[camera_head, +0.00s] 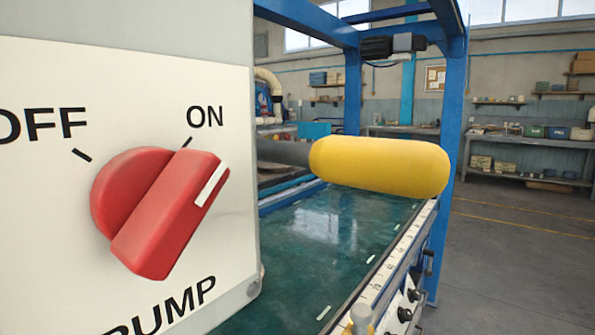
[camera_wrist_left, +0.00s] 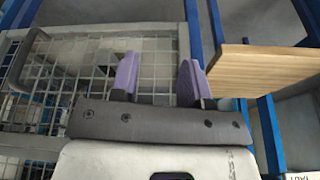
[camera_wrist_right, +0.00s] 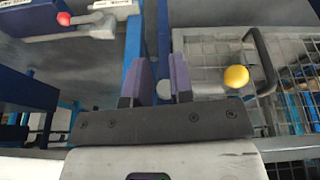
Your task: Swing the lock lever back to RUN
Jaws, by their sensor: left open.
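No RUN mark is readable, and I cannot tell for sure which part is the lock lever. In the right wrist view a grey lever with a red tip (camera_wrist_right: 64,18) sits at the top left, beside a pale housing. A yellow ball knob (camera_wrist_right: 237,76) shows to the right of the fingers. In the head view a thick yellow grip (camera_head: 380,166) on a dark rod points right over the bed. My right gripper (camera_wrist_right: 162,75) is slightly open and empty, apart from both. My left gripper (camera_wrist_left: 160,78) is open and empty in front of a wire mesh guard (camera_wrist_left: 85,65).
A white panel (camera_head: 100,250) with a red OFF/ON pump knob (camera_head: 160,210) fills the head view's left, the knob's white line toward ON. A wet green bed (camera_head: 330,235) lies behind, framed by blue posts (camera_head: 453,110). A wooden board (camera_wrist_left: 262,72) is right of my left gripper.

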